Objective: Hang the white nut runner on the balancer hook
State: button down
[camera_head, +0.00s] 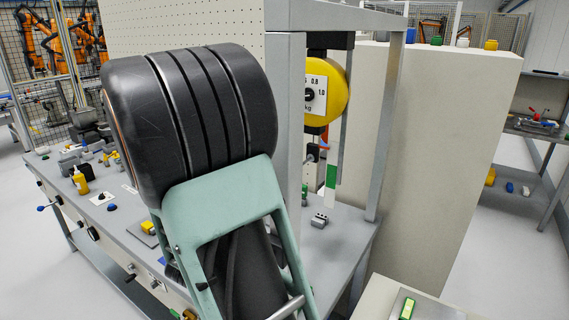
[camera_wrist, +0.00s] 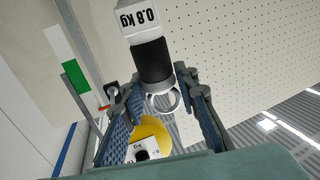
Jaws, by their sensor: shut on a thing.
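The white nut runner (camera_wrist: 138,18), marked 0.8 kg, shows in the wrist view with a black band (camera_wrist: 153,62) and a metal ring (camera_wrist: 177,102) at its near end. My gripper (camera_wrist: 149,82) is shut on it, with the blue-padded fingers on either side of the band and ring. The yellow balancer (camera_head: 336,92) with its kg dial hangs inside the frame in the head view. It also shows in the wrist view (camera_wrist: 152,132), beyond the fingers and partly covered. I cannot make out the balancer hook. In the head view my arm hides the gripper and nut runner.
A grey bench (camera_head: 95,205) with small parts runs left of my arm. A perforated panel (camera_head: 185,22) and a grey upright (camera_head: 284,110) stand close behind the arm. A green-white strip (camera_head: 331,176) hangs below the balancer. A beige wall block (camera_head: 440,150) stands to the right.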

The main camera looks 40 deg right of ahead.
jog(key=s+d+r+m+g+h+p, duration=0.2)
jog(key=s+d+r+m+g, duration=0.1)
jog(key=s, duration=0.3)
jog(key=shift+s+d+g+p, duration=0.3)
jog(key=shift+s+g+p, duration=0.1)
jog(key=shift+g, duration=0.4)
jog(key=f+b+x, duration=0.1)
jog(key=b+x, duration=0.1)
jog(key=x, duration=0.8)
jog(key=shift+b, duration=0.3)
jog(key=shift+w, duration=0.1)
dwell(0.5)
